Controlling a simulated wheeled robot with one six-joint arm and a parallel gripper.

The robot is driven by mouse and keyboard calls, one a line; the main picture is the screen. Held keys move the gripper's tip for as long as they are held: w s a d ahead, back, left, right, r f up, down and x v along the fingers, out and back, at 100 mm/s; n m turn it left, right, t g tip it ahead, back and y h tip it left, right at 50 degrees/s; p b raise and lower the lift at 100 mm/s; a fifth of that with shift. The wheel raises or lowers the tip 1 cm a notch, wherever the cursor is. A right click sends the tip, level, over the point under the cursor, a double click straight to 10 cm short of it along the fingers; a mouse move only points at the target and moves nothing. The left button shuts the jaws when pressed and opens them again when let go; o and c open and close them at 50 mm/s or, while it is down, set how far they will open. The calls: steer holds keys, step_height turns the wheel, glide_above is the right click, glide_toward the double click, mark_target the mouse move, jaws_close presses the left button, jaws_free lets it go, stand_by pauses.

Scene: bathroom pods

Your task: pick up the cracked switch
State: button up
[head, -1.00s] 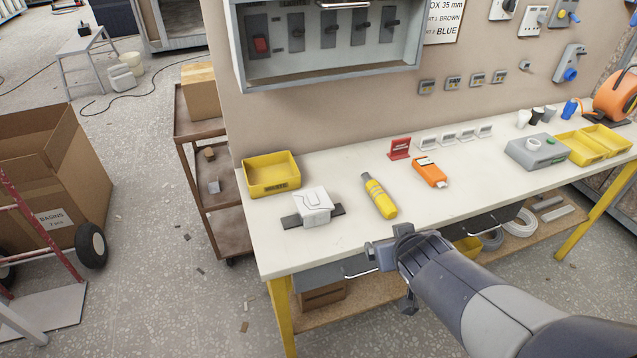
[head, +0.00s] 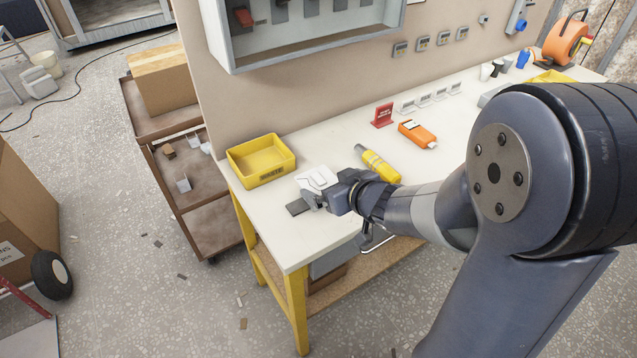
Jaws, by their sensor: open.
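I cannot tell whether the fingers touch the switch. Nothing is seen held.
A yellow bin (head: 261,161) stands behind and left of the switch. A yellow tool (head: 377,163) lies close to the right, behind my wrist. An orange device (head: 417,134) and a red sign (head: 382,115) stand farther back. A wall cabinet (head: 300,40) hangs above.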

mark_target(319, 179)
steer(key=b+x, duration=0.1)
steer(key=x, duration=0.4)
steer(key=shift+w+f, duration=0.1)
steer(key=shift+f, duration=0.05)
steer(key=shift+c, duration=0.6)
steer(key=c, duration=0.9)
